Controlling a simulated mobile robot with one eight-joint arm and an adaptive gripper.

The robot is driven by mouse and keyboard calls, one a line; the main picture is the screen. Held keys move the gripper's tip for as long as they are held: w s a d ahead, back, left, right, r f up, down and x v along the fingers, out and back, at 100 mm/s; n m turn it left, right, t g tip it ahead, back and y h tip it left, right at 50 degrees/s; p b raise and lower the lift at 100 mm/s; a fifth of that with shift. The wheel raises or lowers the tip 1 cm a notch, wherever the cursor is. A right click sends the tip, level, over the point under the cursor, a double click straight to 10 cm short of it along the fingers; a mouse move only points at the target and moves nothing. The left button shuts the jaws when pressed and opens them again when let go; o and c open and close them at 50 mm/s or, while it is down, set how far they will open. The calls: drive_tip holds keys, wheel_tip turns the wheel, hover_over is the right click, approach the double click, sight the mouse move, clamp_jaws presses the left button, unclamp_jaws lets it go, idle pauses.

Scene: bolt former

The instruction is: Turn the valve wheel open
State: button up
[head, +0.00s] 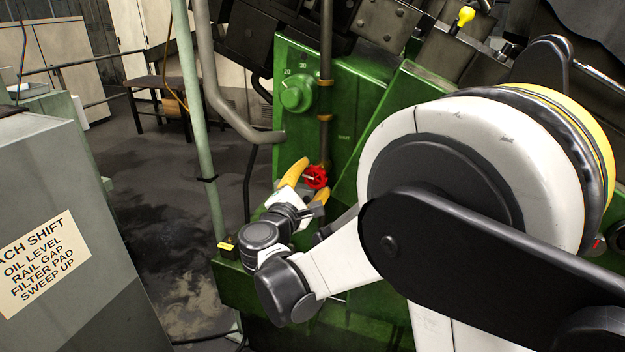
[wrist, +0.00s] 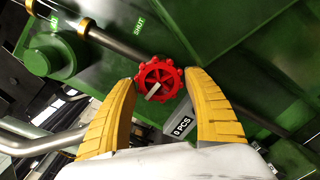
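The red valve wheel (head: 316,177) sits at the lower end of a vertical pipe on the front of the green machine. In the wrist view the red wheel (wrist: 159,81) is just beyond the fingertips, near the middle of the picture. A small pale bar stands out from its centre. My gripper (head: 308,180) has yellow fingers, spread apart on either side of the wheel. In the wrist view my gripper (wrist: 162,77) is open, with a gap around the wheel's sides. I cannot tell whether a finger touches the rim.
A green knob (head: 296,93) with number marks is on the machine above the wheel. The pipe (head: 326,60) runs up with brass fittings. A grey cabinet (head: 60,210) with a notice stands at the left. A pale green post (head: 190,100) rises left of the machine.

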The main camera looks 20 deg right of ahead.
drive_tip(key=shift+s+a, duration=0.1)
drive_tip(key=v, duration=1.1)
drive_tip(key=shift+s+a, duration=0.2)
drive_tip(key=shift+s, duration=0.15)
